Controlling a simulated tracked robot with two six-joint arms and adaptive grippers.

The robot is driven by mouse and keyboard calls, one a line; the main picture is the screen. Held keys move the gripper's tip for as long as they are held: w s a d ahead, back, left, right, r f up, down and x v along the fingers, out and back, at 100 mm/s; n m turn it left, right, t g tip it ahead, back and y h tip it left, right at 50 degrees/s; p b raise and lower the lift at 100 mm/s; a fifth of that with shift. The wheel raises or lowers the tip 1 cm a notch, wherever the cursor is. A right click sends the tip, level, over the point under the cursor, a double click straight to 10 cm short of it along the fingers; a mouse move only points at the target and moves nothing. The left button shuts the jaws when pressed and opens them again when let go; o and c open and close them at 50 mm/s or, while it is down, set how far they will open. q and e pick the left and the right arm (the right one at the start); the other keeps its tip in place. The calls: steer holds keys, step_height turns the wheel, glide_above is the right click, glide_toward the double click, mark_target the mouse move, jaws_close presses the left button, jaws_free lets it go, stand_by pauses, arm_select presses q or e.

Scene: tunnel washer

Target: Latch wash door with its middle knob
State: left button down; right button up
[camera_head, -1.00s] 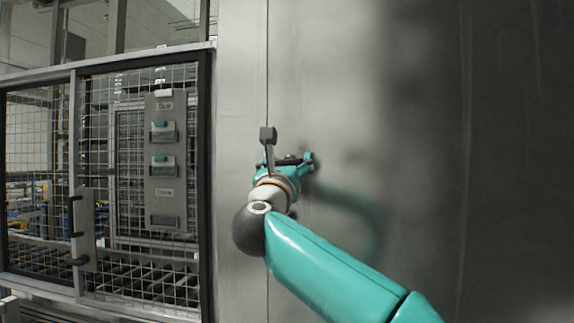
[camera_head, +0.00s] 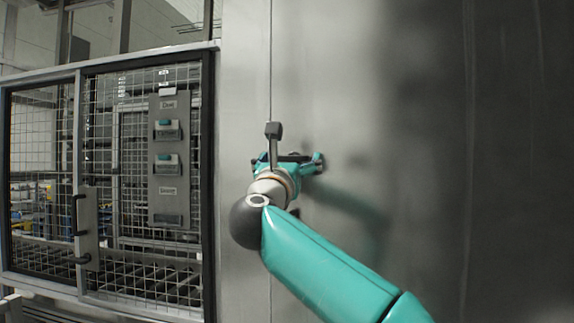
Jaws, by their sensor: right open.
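The wash door is a plain grey metal panel (camera_head: 340,60) with a vertical seam near its left side. A dark square knob on a short grey stem (camera_head: 273,130) stands out at the seam, just above my right gripper. My right gripper (camera_head: 290,160) is teal with dark parts, seen from behind its wrist. Its fingers are spread to the left and right, close to the panel and just below the knob. It is open; I cannot tell whether it touches the stem. My left gripper is not in view.
A mesh fence gate (camera_head: 140,180) with a dark handle (camera_head: 77,215) stands to the left. A grey control panel with teal-marked boxes (camera_head: 168,170) shows on it. The metal surface right of my arm is clear.

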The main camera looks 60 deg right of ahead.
steer(key=v, duration=1.2)
steer(key=shift+d, duration=0.1)
